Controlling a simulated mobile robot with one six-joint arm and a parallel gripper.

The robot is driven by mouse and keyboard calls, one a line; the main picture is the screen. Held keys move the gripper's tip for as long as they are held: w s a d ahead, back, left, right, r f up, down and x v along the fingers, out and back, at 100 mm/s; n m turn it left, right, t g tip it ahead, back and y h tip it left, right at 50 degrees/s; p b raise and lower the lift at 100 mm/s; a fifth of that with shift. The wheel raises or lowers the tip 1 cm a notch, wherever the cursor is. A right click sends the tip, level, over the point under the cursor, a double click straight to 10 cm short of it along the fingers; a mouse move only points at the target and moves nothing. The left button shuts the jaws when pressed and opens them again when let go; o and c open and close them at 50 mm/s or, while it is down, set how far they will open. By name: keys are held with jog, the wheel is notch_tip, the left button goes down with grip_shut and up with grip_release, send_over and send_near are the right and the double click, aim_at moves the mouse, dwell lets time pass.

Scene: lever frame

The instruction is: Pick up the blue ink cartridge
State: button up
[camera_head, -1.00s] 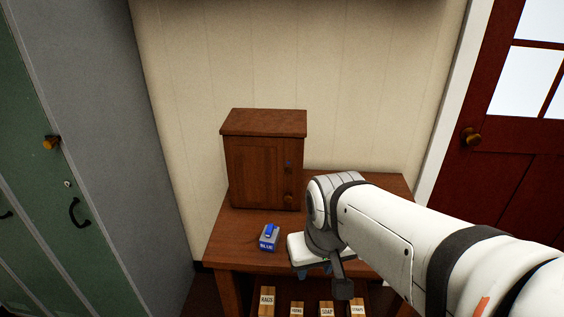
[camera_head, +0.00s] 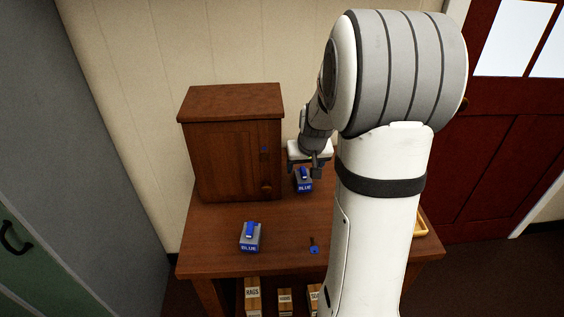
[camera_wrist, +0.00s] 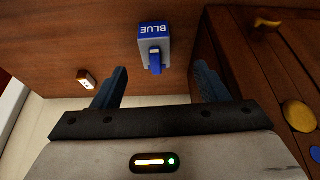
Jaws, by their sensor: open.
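Two grey and blue ink cartridges labelled BLUE show in the head view. One cartridge (camera_head: 250,240) stands on the table in front of the cabinet. The other cartridge (camera_head: 304,184) stands farther back, right of the cabinet, just below my gripper (camera_head: 312,166). In the wrist view a BLUE cartridge (camera_wrist: 154,40) lies ahead, between the lines of my gripper's (camera_wrist: 160,72) two spread blue fingers. The fingers are open and empty. I cannot tell how far the fingertips are above it.
A brown wooden cabinet (camera_head: 232,145) stands close to my gripper's left; its side with a brass knob (camera_wrist: 299,115) fills the wrist view's right. A small blue key-like item (camera_head: 314,247) lies on the table (camera_head: 210,255). A small labelled block (camera_wrist: 86,80) lies left in the wrist view.

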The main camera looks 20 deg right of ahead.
aim_at(304, 171)
jog(key=w+f, duration=0.1)
jog(key=w+d+f, duration=0.1)
jog(key=f, duration=0.1)
jog(key=shift+w+d, duration=0.15)
jog(key=x, duration=0.5)
jog(key=shift+w, duration=0.15)
jog(key=shift+c, duration=0.5)
jog(key=c, duration=1)
